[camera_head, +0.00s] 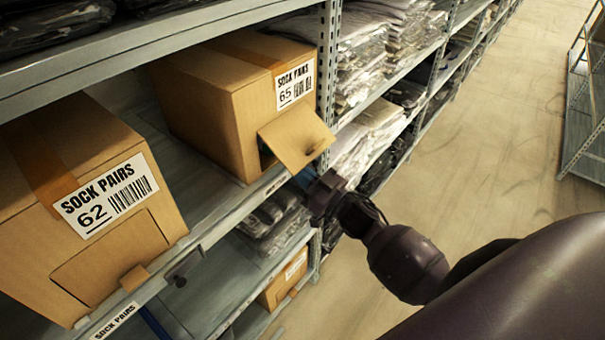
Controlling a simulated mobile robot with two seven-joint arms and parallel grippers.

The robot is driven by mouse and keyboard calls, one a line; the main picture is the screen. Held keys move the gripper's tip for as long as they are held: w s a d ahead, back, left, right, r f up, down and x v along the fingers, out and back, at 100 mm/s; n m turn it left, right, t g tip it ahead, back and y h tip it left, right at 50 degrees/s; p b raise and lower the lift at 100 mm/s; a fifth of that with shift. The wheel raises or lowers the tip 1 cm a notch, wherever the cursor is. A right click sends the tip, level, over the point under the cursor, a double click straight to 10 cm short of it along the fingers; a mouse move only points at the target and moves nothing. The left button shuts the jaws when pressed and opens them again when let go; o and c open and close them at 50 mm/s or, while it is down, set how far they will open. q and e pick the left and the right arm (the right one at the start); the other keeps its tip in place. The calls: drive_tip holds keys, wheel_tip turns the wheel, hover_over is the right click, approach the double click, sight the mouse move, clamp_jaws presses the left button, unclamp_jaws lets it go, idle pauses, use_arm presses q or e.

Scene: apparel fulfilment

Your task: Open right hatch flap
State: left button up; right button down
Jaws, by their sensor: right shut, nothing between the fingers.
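The right box (215,110) is cardboard, labelled SOCK PAIRS 65, on the middle shelf. Its hatch flap (297,138) stands swung out from the front face, tilted, with a dark gap showing beside it at its left. My right gripper (306,178) is shut and empty, just below the flap's lower edge. The flap may hide part of the fingertips, and I cannot tell whether they touch it. The left box (85,190), labelled SOCK PAIRS 62, has its hatch flap (110,258) lying flat in its front face. My left gripper is not in view.
A metal upright (327,60) stands just right of the right box. Bagged garments (385,50) fill the shelves beyond it. The shelf edge (225,222) runs below the boxes. Another box (285,278) sits on a lower shelf. The aisle floor (490,130) at right is clear.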

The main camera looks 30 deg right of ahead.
drive_tip(key=shift+s+d+r+p, duration=0.1)
drive_tip(key=shift+s+r+p, duration=0.15)
drive_tip(key=shift+r+p, duration=0.5)
drive_tip(key=shift+s+d+r+p, duration=0.15)
drive_tip(key=shift+s+r+p, duration=0.15)
drive_tip(key=shift+r, duration=0.9)
drive_tip(key=shift+s+d+r+p, duration=0.1)
drive_tip(key=shift+s+r+p, duration=0.1)
drive_tip(key=shift+r+p, duration=0.55)
drive_tip(key=shift+w+r, duration=0.1)
drive_tip(key=shift+r, duration=0.25)
drive_tip(key=shift+w+a, duration=0.15)
drive_tip(key=shift+w, duration=0.1)
drive_tip(key=shift+r, duration=0.2)
drive_tip(key=shift+s+r, duration=0.45)
drive_tip(key=shift+r, duration=0.05)
approach(309, 153)
drive_tip(key=shift+s+r, duration=1.55)
drive_tip(key=shift+r, duration=0.05)
drive_tip(key=shift+a, duration=0.55)
